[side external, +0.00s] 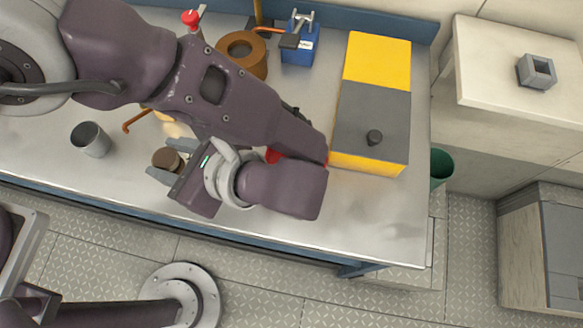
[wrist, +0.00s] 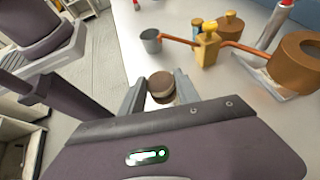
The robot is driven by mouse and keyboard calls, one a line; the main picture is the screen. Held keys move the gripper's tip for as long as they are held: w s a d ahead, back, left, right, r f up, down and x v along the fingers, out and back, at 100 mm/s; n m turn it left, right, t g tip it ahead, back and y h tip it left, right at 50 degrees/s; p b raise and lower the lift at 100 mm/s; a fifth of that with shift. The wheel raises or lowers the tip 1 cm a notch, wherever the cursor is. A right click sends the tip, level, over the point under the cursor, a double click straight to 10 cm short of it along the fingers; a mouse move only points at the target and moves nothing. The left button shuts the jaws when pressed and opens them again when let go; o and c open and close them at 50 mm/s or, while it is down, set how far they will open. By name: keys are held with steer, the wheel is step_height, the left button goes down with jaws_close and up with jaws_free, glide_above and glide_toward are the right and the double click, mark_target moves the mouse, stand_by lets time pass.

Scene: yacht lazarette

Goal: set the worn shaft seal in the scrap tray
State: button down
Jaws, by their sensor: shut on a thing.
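My gripper (side external: 159,160) is low over the metal bench, its fingers to the left of the wrist. It is shut on a short round piece with a dark brown top and a paler side (side external: 168,158), probably the worn shaft seal. In the wrist view this piece (wrist: 160,84) sits between the two grey fingers of my gripper (wrist: 158,91). I cannot tell whether it still touches the bench. I cannot pick out the scrap tray for sure.
A grey cup (side external: 91,139) stands left of my gripper. A brass valve with copper pipe (wrist: 208,48) is close by. A brown ring (side external: 243,53), a blue box (side external: 300,48) and a yellow-and-grey box (side external: 371,112) stand farther off. The bench's front strip is clear.

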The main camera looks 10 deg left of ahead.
steer(key=s+n+g, duration=0.1)
steer(key=s+d+n+g, duration=0.1)
steer(key=s+n+g, duration=0.2)
steer(key=g, duration=0.1)
steer(key=shift+s+d+n, duration=0.2)
steer(key=shift+d+n, duration=0.15)
steer(key=shift+n, duration=0.05)
steer(key=s+d+r+n+g+h, duration=0.2)
steer(key=d+r+n+g+h, duration=0.1)
steer(key=d+n+g+h, duration=0.9)
steer(key=w+d+r+n+t+h, duration=0.25)
steer(key=w+n+t+h, duration=0.45)
steer(key=w+n+h, duration=0.6)
steer(key=f+y, duration=0.1)
steer(key=f, duration=0.2)
steer(key=s+f+n+y, duration=0.1)
steer(key=f, duration=0.3)
steer(key=f+n, duration=0.1)
steer(key=f, duration=0.2)
steer(key=shift+s+d+f+y, duration=0.25)
steer(key=shift+d+f+y, duration=0.1)
steer(key=shift+y, duration=0.05)
steer(key=c, duration=0.9)
jaws_free()
steer(key=shift+f, duration=0.1)
